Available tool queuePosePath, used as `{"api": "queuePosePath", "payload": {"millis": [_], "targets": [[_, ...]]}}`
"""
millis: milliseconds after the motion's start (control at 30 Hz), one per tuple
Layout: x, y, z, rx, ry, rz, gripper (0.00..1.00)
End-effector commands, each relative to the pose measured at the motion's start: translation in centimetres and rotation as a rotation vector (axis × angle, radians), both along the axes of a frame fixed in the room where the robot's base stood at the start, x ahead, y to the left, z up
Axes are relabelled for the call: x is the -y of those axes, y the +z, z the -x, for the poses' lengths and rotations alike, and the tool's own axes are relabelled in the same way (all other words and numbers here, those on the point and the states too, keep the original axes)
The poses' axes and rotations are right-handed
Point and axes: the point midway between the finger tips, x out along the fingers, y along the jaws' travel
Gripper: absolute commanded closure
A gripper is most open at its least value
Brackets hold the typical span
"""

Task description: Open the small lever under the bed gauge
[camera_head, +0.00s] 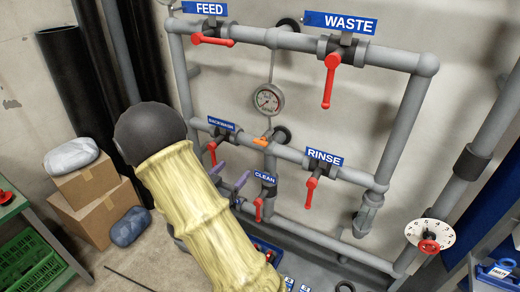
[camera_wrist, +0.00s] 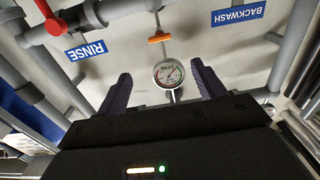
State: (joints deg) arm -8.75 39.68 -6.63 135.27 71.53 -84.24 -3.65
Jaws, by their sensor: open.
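The bed gauge (camera_head: 268,99) is a round white dial on a thin upright pipe in the middle of the pipe frame. The small lever (camera_head: 260,141) is orange and sits below it, lying crosswise to the thin pipe. In the wrist view, which looks upside down, the lever (camera_wrist: 159,38) shows above the gauge (camera_wrist: 168,73). My gripper (camera_head: 229,174) is open and empty, below and left of the lever in the head view, apart from it. In the wrist view the gripper (camera_wrist: 161,68) has its dark purple fingers spread either side of the gauge.
Red levers hang near the BACKWASH (camera_head: 221,124), CLEAN (camera_head: 265,177), RINSE (camera_head: 324,157), FEED (camera_head: 205,8) and WASTE (camera_head: 336,22) signs. Grey pipes surround the lever. Cardboard boxes (camera_head: 97,205) stand at the left. A white dial with a red knob (camera_head: 429,246) is at the right.

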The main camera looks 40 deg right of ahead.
Motion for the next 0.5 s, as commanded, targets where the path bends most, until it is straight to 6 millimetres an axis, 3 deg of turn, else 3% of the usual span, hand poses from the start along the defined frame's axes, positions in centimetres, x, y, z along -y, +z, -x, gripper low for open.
{"api": "queuePosePath", "payload": {"millis": [333, 500], "targets": [[0.2, 0.2, 0.0, 0.001, -0.003, 0.003, 0.31], [1.4, 0.2, -0.4, 0.002, -0.005, 0.001, 0.31]]}}
